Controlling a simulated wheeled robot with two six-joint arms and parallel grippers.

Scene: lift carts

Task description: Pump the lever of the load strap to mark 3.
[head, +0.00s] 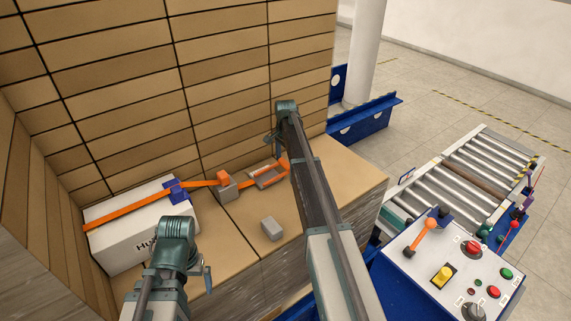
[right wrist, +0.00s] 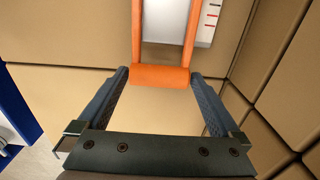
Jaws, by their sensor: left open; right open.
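The load strap (head: 140,208) is an orange band over a white box, running to a grey buckle block (head: 228,189) and on to a ratchet. Its lever (head: 284,166) has an orange end, partly hidden by my right arm in the head view. In the right wrist view the lever's orange crossbar (right wrist: 160,77) lies across the tips of my right gripper (right wrist: 158,82), which is open; contact cannot be told. A white plate with red and dark marks (right wrist: 212,15) shows beyond; its numbers are unreadable. My left gripper (head: 207,278) is open and empty, in front of the white box.
A wall of stacked cartons stands behind the strap. A small grey block (head: 271,229) lies on the carton top in front. A control panel (head: 450,268) with an orange-handled lever and buttons, and a roller conveyor (head: 470,180), stand to the right.

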